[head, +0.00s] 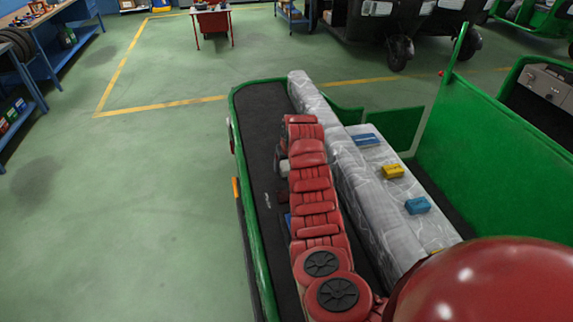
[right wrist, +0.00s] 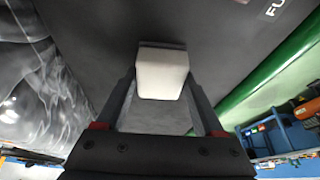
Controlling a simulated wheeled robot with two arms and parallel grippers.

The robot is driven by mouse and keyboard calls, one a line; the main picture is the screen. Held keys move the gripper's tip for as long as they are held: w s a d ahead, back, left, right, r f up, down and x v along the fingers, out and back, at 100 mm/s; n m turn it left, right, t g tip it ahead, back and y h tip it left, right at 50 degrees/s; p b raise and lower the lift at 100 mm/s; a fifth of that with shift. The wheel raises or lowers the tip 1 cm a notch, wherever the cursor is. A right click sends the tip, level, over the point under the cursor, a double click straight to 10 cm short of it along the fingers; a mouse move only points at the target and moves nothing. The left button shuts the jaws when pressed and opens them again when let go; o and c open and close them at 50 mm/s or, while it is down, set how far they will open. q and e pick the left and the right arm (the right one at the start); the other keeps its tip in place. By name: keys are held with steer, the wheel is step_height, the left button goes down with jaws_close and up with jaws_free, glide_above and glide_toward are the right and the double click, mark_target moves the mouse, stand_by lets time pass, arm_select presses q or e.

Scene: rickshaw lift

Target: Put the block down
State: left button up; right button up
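A white block (right wrist: 161,73) sits between the two dark fingers of my right gripper (right wrist: 160,84) in the right wrist view, with a finger against each side. A dark grey surface lies behind it; I cannot tell whether the block touches it. In the head view my right gripper (head: 281,152) is partly hidden by my red arm, over the dark floor (head: 262,120) of the green rickshaw, left of the grey seat. A small pale patch beside it may be the block (head: 284,166). My left gripper is not in view.
The grey seat (head: 372,195) holds a blue block (head: 366,140), a yellow block (head: 393,171) and another blue block (head: 418,205). Its tall backrest (head: 325,125) stands right of my arm. The rickshaw's green side edge (head: 249,225) runs along the left. Open workshop floor (head: 130,200) lies beyond.

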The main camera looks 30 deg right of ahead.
steer(key=o, duration=0.3)
steer(key=shift+r, duration=0.1)
steer(key=shift+r+p, duration=0.1)
steer(key=shift+p, duration=0.5)
steer(key=b+v, duration=0.4)
steer(key=b, duration=0.1)
steer(key=shift+s+d+r, duration=0.1)
steer(key=shift+s+r, duration=0.1)
steer(key=shift+s, duration=0.1)
steer(key=v, duration=1.2)
steer(key=shift+r, duration=0.3)
